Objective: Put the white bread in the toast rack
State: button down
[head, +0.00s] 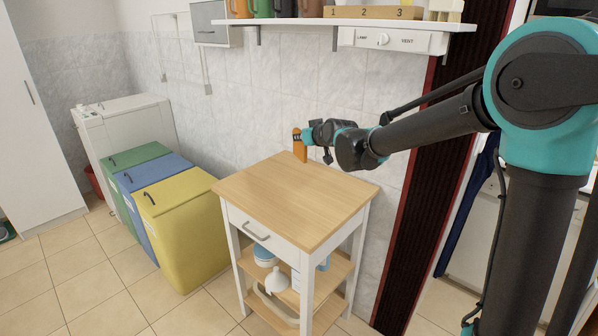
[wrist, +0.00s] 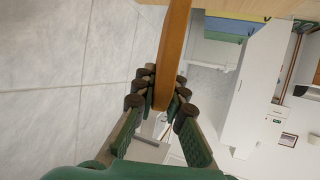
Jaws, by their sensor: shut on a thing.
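My gripper (head: 307,137) is above the back edge of the small wooden-topped cart, near the wall. It is shut on an upright orange slab (head: 299,150) with dark marks near its top. In the wrist view my gripper (wrist: 163,84) has its fingers closed around the slab's narrow brown-orange side (wrist: 174,40). I cannot tell whether the slab's lower end touches the cart top or hangs above it. I see no clear white bread and no clear toast rack in either view.
The cart top (head: 285,200) is bare. Under it are shelves with a white funnel-like thing (head: 276,282). Yellow (head: 180,230), blue (head: 150,172) and green (head: 130,160) bins stand to the left. A wall shelf (head: 340,22) above holds mugs and a numbered block (head: 373,13).

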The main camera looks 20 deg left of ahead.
notch_tip(320, 180, down, 12)
jog(key=shift+f, duration=0.2)
jog(key=shift+f, duration=0.1)
dwell(0.3)
jog(key=c, duration=1.6)
grip_release()
